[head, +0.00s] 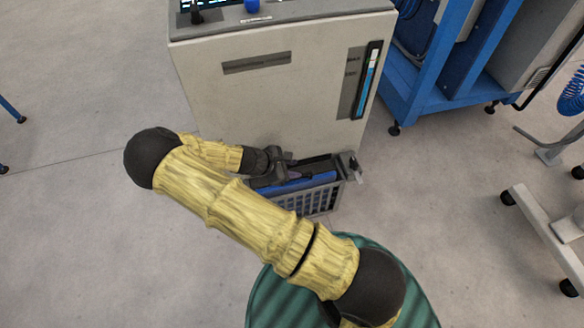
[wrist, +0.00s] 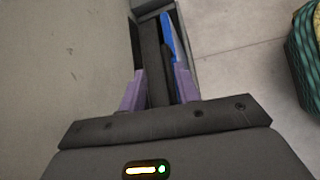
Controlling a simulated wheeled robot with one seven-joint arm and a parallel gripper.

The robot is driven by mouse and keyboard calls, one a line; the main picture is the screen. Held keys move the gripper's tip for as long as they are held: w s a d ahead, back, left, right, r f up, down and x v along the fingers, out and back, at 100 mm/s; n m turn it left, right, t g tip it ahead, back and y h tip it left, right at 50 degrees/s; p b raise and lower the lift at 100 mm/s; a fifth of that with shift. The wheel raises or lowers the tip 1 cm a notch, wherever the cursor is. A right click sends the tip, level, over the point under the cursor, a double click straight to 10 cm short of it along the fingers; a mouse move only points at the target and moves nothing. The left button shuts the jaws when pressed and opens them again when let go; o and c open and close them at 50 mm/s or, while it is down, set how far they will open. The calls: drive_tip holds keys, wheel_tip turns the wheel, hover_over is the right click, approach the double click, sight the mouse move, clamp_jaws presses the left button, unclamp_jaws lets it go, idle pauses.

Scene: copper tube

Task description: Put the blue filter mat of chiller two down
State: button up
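The chiller (head: 270,95) is a pale grey cabinet. A dark slatted holder (head: 318,203) sits low on its front. The blue filter mat (head: 303,184) shows as a blue strip along the holder's top, behind the slats. My gripper (head: 283,172) is down at the holder's top, beside the cabinet front. In the wrist view its two purple fingers (wrist: 159,88) stand apart, with a dark strip between them. The blue mat (wrist: 170,38) shows as a thin upright edge just beyond the right finger. Whether that finger touches it I cannot tell. The mat's lower part is hidden.
A level gauge (head: 367,80) with blue fill is on the cabinet's front right. A blue wheeled frame (head: 420,85) stands at the right, and a pale wheeled stand (head: 545,235) at the far right. The floor (head: 80,220) at the left is clear.

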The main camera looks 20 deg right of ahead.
drive_tip(key=shift+r, duration=0.45)
drive_tip(key=p+v, duration=0.3)
drive_tip(key=v, duration=0.9)
drive_tip(key=shift+p, duration=0.35)
drive_tip(key=s+d+r+m+y, duration=0.4)
drive_tip(key=s+r+m, duration=0.2)
drive_tip(key=r+m, duration=0.2)
drive_tip(key=s+d+r+m+y, duration=0.4)
drive_tip(key=s+r+m+y, duration=0.1)
drive_tip(key=r+m, duration=0.4)
wheel_tip(320, 180, up, 3)
drive_tip(key=shift+s+d+f+t, duration=0.15)
drive_tip(key=shift+s+t, duration=0.25)
drive_tip(key=shift+s, duration=0.45)
drive_tip(key=shift+w+d, duration=0.1)
drive_tip(key=shift+d, duration=0.05)
